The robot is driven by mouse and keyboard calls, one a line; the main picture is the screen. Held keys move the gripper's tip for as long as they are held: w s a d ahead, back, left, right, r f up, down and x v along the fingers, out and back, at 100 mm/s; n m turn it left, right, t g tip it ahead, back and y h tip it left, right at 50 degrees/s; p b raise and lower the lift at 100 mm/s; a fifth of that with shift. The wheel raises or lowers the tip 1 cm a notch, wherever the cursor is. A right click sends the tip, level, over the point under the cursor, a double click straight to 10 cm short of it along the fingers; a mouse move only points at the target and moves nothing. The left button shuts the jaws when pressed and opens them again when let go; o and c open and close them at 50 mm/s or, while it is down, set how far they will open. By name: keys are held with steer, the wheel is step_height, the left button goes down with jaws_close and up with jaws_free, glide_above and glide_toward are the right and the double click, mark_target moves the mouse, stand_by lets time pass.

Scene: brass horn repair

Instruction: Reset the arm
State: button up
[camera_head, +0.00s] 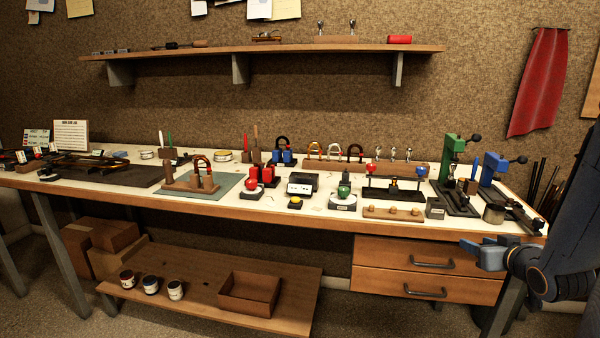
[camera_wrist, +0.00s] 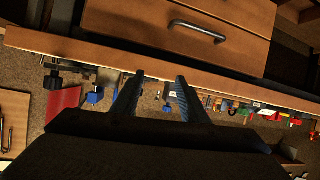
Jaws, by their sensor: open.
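My arm comes in from the right edge of the head view.
Green (camera_head: 453,165) and blue (camera_head: 492,168) presses stand at the bench's right end. Several small tools and horn parts cover the benchtop. A lower shelf holds an open wooden box (camera_head: 249,293) and several jars. The floor in front is clear.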

steer(key=s+a+f+g, duration=0.1)
steer(key=s+a+g, duration=0.25)
steer(key=a, duration=0.35)
steer(key=s+a+f+g, duration=0.2)
steer(key=s+a+g, duration=0.15)
steer(key=a, duration=0.45)
steer(key=s+a+r+g+y+p, duration=0.1)
steer(key=s+a+g, duration=0.5)
steer(key=s+a, duration=0.7)
steer(key=shift+s+a+r+y, duration=0.3)
steer(key=shift+s+r, duration=0.1)
steer(key=shift+s, duration=0.7)
steer(key=shift+d, duration=0.15)
